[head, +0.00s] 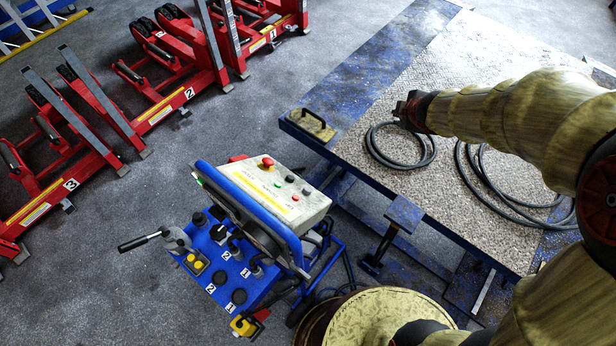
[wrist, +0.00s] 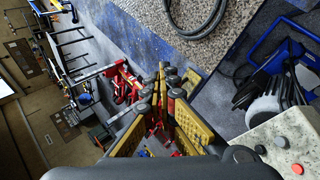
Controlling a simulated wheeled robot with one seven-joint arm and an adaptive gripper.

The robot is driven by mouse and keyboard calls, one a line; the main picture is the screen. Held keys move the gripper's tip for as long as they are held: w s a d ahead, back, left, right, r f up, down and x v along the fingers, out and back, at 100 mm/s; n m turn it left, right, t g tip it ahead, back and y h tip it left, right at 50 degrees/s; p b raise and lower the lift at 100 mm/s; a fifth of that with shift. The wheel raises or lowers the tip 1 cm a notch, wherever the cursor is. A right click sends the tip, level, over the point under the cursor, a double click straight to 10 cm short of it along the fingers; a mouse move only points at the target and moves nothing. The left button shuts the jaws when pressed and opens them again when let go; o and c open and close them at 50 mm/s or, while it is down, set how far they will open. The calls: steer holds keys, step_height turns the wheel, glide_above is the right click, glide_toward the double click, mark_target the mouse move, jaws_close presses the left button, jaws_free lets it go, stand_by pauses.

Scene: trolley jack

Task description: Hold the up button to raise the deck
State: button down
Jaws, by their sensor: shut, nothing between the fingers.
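The control box (head: 275,195) is pale and tilted on a blue-framed trolley. It has a red mushroom button (head: 267,162) at the top and several small green, red and dark buttons (head: 295,197) on its face. Their labels are too small to read, so I cannot tell which is the up button. In the wrist view the box corner (wrist: 270,130) shows at lower right, with dark and red buttons. The blue deck (head: 345,85) with a speckled top lies to the right. My gripper (head: 408,110) is shut and empty, above the deck and apart from the box; its yellow-padded fingers fill the wrist view's centre (wrist: 163,85).
Coiled black cables (head: 400,150) lie on the deck, with a handled yellow block (head: 312,124) at its corner. The trolley has a protruding lever (head: 140,241). Red numbered lifting units (head: 75,180) stand at left. Grey floor (head: 120,280) is clear at lower left.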

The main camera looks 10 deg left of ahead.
mark_target(307, 190)
steer(key=w+a+f+n+g+y+p, duration=0.2)
steer(key=a+f+n+y+p, duration=0.25)
steer(key=a+n+p, duration=0.35)
steer(key=s+a+f+n+g+y+p, duration=0.3)
steer(key=s+a+f+n, duration=0.3)
steer(key=s+a+f, duration=0.2)
steer(key=s+a+g+p, duration=0.1)
steer(key=s+a, duration=0.1)
steer(key=shift+a+f+g, duration=0.25)
steer(key=shift+a+g, duration=0.05)
steer(key=shift+y, duration=0.25)
steer(key=shift+s+a+f+b, duration=0.45)
steer(key=shift+s+f+b, duration=0.35)
steer(key=shift+f+b, duration=0.4)
steer(key=shift+s+a+f+b, duration=0.45)
steer(key=shift+s+f+b, duration=0.3)
steer(key=shift+f+b, duration=0.45)
steer(key=shift+s+a+f+b, duration=0.45)
steer(key=shift+s+f+b, duration=0.35)
steer(key=shift+f+b, duration=0.35)
steer(key=shift+s+a+f+b, duration=0.15)
steer(key=shift+s+f+b, duration=0.1)
steer(key=shift+b, duration=0.2)
